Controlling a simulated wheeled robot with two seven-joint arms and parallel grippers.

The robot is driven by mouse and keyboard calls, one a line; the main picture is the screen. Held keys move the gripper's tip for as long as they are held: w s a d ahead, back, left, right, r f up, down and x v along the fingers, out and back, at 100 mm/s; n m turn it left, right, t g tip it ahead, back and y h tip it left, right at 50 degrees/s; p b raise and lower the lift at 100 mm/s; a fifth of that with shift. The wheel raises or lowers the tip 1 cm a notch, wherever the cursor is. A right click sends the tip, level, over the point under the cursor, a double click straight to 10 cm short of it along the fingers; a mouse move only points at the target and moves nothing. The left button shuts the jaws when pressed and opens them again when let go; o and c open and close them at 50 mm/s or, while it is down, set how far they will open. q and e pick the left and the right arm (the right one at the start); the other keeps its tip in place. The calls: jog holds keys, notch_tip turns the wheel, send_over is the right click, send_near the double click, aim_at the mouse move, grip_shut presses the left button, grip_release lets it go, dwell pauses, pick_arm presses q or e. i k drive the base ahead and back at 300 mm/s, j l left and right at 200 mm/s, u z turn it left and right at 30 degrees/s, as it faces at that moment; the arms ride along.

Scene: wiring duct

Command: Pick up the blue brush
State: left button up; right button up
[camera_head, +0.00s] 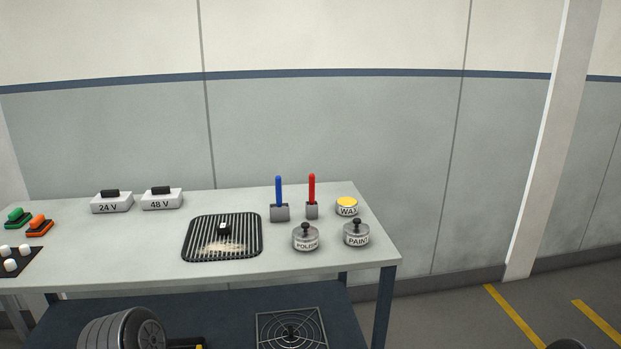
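The blue brush (279,190) stands upright in a small grey holder (280,213) on the right half of the table. Its handle points up, and its lower end is hidden in the holder. A red brush (312,188) stands upright in its own grey holder (312,211) just to the right. Neither of my grippers can be made out. Only dark rounded parts, apparently of my arms, show at the bottom left and bottom right edges, well apart from the brushes.
Tins marked POLISH (305,240), PAINT (356,235) and WAX (347,208) stand right of and in front of the brushes. A ribbed black tray (222,254) lies to the left. Boxes marked 24 V (112,204) and 48 V (161,201) stand at the back left.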

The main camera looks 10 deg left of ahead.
aim_at(278, 179)
jog(key=i+l, duration=0.15)
jog(key=i, duration=0.25)
jog(key=i+l, duration=0.2)
jog(key=i, duration=0.25)
jog(key=i+l, duration=0.15)
jog(key=i, duration=0.25)
jog(key=i+l, duration=0.2)
jog(key=i, duration=0.25)
jog(key=z, duration=0.05)
